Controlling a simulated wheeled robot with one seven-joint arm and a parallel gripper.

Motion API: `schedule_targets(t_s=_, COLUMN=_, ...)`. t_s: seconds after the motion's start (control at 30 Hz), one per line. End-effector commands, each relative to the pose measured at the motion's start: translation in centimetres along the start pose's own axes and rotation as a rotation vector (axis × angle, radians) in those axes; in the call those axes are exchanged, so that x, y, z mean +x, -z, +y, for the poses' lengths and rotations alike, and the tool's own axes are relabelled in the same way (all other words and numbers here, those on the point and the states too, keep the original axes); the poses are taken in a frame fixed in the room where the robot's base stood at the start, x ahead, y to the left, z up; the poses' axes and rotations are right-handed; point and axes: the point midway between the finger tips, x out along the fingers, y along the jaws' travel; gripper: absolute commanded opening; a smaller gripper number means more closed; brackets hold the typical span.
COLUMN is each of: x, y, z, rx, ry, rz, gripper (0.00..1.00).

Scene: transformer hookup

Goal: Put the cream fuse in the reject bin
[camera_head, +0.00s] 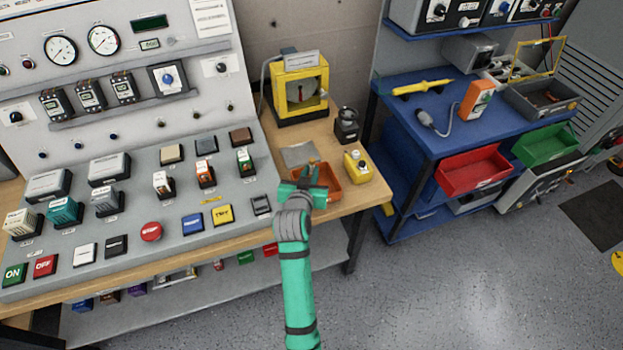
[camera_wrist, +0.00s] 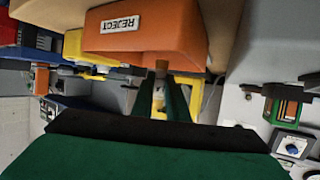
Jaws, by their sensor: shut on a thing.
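The orange reject bin (camera_head: 356,189) stands on the right end of the wooden bench. In the wrist view the bin (camera_wrist: 170,30) fills the top centre, with its white REJECT label showing upside down. My gripper (camera_head: 312,172) is at the bin, over its left part in the head view. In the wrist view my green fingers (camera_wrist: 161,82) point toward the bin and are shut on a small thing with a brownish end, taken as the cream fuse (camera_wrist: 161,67). Most of the fuse is hidden between the fingers. I cannot tell how far it is above the bin floor.
A grey control panel (camera_head: 120,235) with several switches and fuse holders lies left. A yellow tester (camera_head: 299,95) stands behind the bin. A black jar-like item (camera_head: 346,127) and a small yellow device (camera_head: 357,168) stand beside it. A blue cart (camera_head: 440,110) is right.

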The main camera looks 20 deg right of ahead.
Motion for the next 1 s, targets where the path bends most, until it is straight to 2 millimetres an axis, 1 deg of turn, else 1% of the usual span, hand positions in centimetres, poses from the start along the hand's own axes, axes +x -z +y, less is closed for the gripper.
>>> schedule_targets(t_s=0.07, x=0.6, y=-0.6, z=0.2, rx=0.000, ry=-0.001, rz=-0.002, gripper=0.00)
schedule_targets(t_s=0.2, x=1.3, y=-2.4, z=0.1, rx=0.000, ry=0.000, rz=-0.002, gripper=0.00)
schedule_targets(t_s=0.27, x=1.5, y=-2.9, z=0.1, rx=0.000, ry=0.000, rz=-0.002, gripper=0.00)
schedule_targets(t_s=0.47, x=1.5, y=-3.0, z=0.2, rx=0.001, ry=-0.001, rz=0.001, gripper=0.00)
schedule_targets(t_s=0.63, x=1.5, y=-3.3, z=-0.3, rx=-0.002, ry=0.005, rz=0.000, gripper=0.00)
schedule_targets(t_s=0.67, x=1.5, y=-3.3, z=-0.3, rx=-0.002, ry=0.006, rz=-0.001, gripper=0.16)
schedule_targets(t_s=0.7, x=1.5, y=-3.3, z=-0.4, rx=-0.002, ry=0.007, rz=0.000, gripper=0.21)
schedule_targets(t_s=1.0, x=1.6, y=-3.3, z=0.0, rx=0.000, ry=0.002, rz=-0.001, gripper=0.21)
